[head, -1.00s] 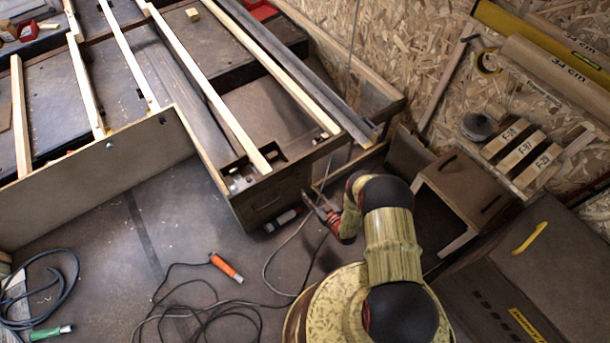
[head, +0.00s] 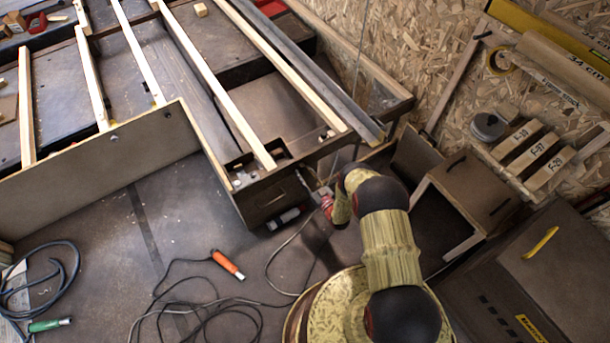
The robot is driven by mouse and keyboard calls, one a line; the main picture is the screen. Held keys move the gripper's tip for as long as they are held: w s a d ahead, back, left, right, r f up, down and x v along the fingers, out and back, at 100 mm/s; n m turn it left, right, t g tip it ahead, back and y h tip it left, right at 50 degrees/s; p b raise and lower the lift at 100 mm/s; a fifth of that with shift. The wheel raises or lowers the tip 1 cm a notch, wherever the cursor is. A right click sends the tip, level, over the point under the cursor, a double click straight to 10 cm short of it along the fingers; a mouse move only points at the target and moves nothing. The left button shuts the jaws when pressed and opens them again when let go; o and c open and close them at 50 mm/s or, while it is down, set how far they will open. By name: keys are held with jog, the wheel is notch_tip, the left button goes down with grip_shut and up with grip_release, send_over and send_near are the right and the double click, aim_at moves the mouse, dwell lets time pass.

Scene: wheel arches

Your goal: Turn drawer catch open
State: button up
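A dark brown drawer-like box front (head: 262,204) with a small pale-edged slot stands at the near corner of the slatted frame. My gripper (head: 310,181) is at the right end of this front, close against it or touching it; I cannot tell which. My arm comes in from the lower right and its red-banded wrist partly covers the gripper. The fingers are small and dark here, so their opening does not show. I cannot make out the catch itself; it is too small or hidden at the fingertips.
An orange-handled tool (head: 227,264) and loose black cables lie left of my base. An open brown box (head: 468,190) stands close on the right. Pale slats (head: 215,85) span the frame above.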

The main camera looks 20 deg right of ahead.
jog(key=c, duration=0.4)
grip_shut()
